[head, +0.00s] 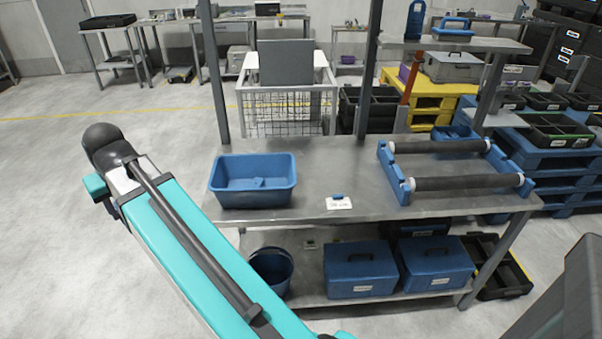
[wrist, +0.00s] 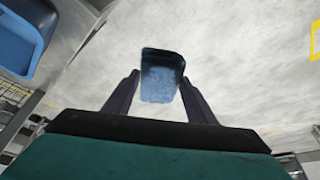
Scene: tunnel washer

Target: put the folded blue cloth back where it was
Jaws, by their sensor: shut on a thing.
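The folded blue cloth (wrist: 160,82) is between the two dark fingers of my gripper (wrist: 160,88) in the wrist view. The gripper is shut on it, with pale concrete floor behind it. The cloth has a mottled blue face and a darker right edge. In the head view my turquoise arm reaches up the left side, and neither the gripper nor the cloth can be made out there. The frames do not show where the cloth was before.
A blue tub (head: 225,198) stands at the left of the metal table (head: 300,155); a blue container's edge shows in the wrist view (wrist: 14,45). A white label card (head: 339,203) lies right of the tub. A roller frame (head: 398,178) is on the right. The table's middle is clear.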

